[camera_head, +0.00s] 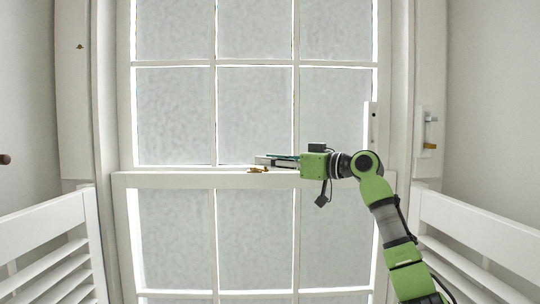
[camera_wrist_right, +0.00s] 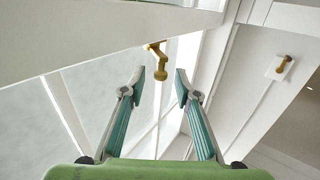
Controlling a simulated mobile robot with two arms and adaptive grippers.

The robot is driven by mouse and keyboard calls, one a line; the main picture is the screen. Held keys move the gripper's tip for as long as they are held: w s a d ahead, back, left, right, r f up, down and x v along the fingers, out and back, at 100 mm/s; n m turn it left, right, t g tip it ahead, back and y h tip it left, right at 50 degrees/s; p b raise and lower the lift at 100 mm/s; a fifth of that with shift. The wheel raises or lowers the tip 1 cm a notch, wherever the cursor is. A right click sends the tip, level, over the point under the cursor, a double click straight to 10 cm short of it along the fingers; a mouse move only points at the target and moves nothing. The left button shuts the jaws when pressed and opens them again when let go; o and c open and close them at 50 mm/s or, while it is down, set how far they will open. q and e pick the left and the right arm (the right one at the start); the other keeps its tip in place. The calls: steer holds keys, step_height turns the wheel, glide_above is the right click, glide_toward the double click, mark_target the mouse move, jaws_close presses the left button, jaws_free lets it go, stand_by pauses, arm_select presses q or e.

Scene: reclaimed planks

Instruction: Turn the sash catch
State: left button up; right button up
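The sash catch (camera_head: 258,170) is a small brass-coloured fitting on the white meeting rail in the middle of the window. In the right wrist view the catch (camera_wrist_right: 160,70) hangs from the rail's edge, with its lever end just beyond and between the fingertips. My right gripper (camera_head: 262,160) reaches in from the right, close to the catch. In the wrist view its two teal fingers (camera_wrist_right: 161,84) are spread apart with nothing between the pads. I cannot tell whether a finger touches the catch. My left gripper is not in view.
The white meeting rail (camera_head: 160,180) crosses the frosted panes. White slatted shutters stand at the lower left (camera_head: 48,240) and lower right (camera_head: 470,235). A brass-and-white fitting (camera_head: 430,130) is on the right frame. A dark knob (camera_head: 5,159) is at the far left.

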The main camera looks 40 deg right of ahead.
steer(key=shift+w, duration=0.1)
jaws_close()
steer(key=shift+a+f, duration=0.1)
steer(key=a+m+h, duration=0.1)
steer(key=m+h, duration=0.1)
steer(key=h, duration=0.1)
steer(key=a+m+h+p, duration=0.1)
steer(key=m+h, duration=0.2)
steer(key=h, duration=0.1)
steer(key=w+a+m+h, duration=0.1)
steer(key=a+m+h, duration=0.1)
steer(key=h, duration=0.2)
steer(key=shift+w+g+p, duration=0.1)
steer(key=shift+g+p, duration=0.3)
steer(key=shift+m+h, duration=0.3)
